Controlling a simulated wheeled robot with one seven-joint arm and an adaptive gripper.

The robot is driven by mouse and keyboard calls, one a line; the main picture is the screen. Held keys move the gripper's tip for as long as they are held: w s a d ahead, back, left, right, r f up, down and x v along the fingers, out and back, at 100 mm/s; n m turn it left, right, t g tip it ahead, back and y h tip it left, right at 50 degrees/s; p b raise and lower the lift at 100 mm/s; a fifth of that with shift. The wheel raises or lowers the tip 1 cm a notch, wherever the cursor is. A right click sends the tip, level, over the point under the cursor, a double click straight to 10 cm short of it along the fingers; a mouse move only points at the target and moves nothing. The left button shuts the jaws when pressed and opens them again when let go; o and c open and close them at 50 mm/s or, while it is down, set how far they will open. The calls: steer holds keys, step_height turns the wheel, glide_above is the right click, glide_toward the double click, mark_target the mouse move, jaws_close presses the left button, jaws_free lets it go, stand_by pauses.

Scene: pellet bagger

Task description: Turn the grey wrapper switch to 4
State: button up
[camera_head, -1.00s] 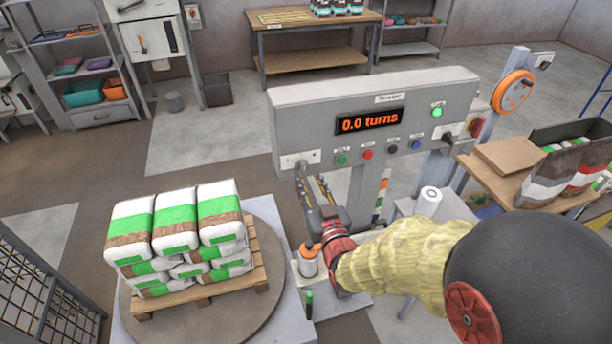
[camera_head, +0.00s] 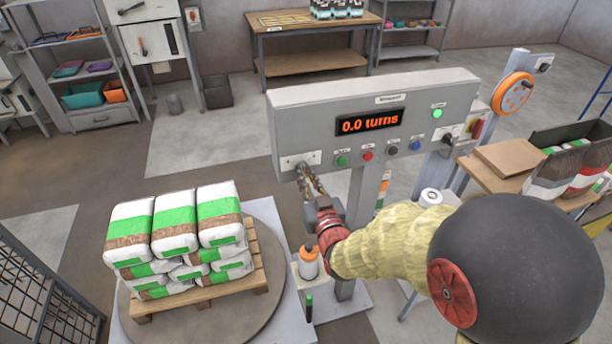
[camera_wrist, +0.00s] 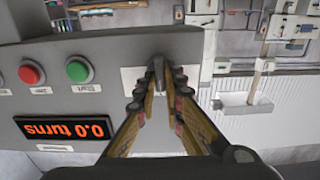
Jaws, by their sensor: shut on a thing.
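The grey control panel (camera_head: 375,92) stands in the middle of the head view. Its orange display reads 0.0 turns. A grey switch (camera_wrist: 157,68) sits on a pale plate (camera_head: 313,157) at the panel's left end in the head view. My gripper (camera_head: 304,170) reaches it from the front. In the wrist view, which shows the panel upside down, both fingertips (camera_wrist: 158,88) are closed around the switch's knob. The fingers hide most of the knob, and I cannot read its position or any marks on the plate.
Green (camera_head: 342,160), red, dark and blue buttons line the panel's lower edge. Another dark knob (camera_head: 448,139) is at its right end. Stacked bags (camera_head: 172,222) on a pallet stand left of my gripper. A bottle with an orange cap (camera_head: 309,263) stands below it.

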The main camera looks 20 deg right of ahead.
jaws_close()
steer(key=shift+m+b, duration=0.3)
steer(key=shift+b, duration=0.05)
steer(key=m+b, duration=0.7)
steer(key=m, duration=0.2)
steer(key=shift+d+f+b, duration=0.1)
steer(key=shift+d+b, duration=0.1)
steer(key=shift+b, duration=0.2)
steer(key=shift+m, duration=0.3)
steer(key=o, duration=0.6)
jaws_free()
steer(key=shift+o, duration=0.2)
